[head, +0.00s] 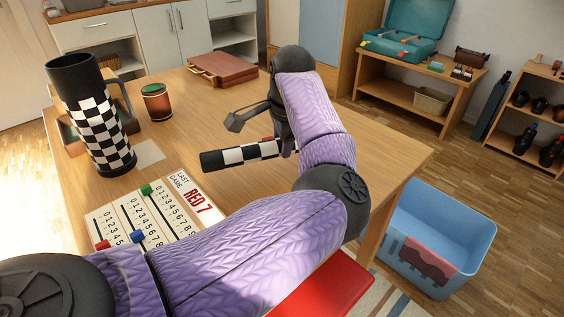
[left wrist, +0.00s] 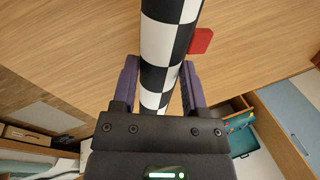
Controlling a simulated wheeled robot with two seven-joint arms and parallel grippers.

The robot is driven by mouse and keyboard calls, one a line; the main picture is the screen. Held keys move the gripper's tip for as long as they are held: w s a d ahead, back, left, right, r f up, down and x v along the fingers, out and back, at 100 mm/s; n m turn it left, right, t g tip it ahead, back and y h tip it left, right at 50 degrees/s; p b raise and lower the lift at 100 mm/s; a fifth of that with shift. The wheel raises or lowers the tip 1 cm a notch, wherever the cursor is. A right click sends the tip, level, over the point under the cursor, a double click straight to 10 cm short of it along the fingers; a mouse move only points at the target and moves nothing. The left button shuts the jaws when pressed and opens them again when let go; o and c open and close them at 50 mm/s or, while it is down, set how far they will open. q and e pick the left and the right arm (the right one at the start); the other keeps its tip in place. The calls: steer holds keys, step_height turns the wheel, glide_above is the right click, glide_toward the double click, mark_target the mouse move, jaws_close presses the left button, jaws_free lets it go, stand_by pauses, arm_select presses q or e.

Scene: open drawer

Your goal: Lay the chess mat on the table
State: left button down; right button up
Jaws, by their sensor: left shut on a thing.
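The chess mat (head: 240,155) is rolled into a tube with black and white checks and a plain black end. It lies level over the middle of the table (head: 210,105); I cannot tell if it touches the top. My left gripper (head: 284,146) is shut around the roll near its right end in the head view, partly hidden by my own arm. In the left wrist view the checked roll (left wrist: 165,45) passes between the two fingers (left wrist: 158,90). A small red tab (left wrist: 201,41) shows beside the roll. My right gripper is not in view.
A score board (head: 150,215) lies at the front left, and a brown case (head: 222,69) at the back. A blue bin (head: 450,235) is on the floor to the right.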

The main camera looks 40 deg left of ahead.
mark_target(283, 176)
arm_select(q)
step_height(283, 176, down, 6)
steer(key=b, duration=0.3)
steer(key=shift+f, duration=0.2)
steer(key=shift+d+r, duration=0.1)
steer(key=shift+r, duration=0.1)
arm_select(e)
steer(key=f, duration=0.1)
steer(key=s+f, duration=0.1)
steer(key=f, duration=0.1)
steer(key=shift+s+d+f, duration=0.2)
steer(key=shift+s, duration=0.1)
arm_select(q)
steer(key=shift+c, duration=2.1)
jaws_free()
steer(key=shift+o, duration=1.5)
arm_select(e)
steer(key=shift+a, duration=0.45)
arm_select(q)
steer(key=p+v, duration=0.8)
steer(key=v, duration=0.4)
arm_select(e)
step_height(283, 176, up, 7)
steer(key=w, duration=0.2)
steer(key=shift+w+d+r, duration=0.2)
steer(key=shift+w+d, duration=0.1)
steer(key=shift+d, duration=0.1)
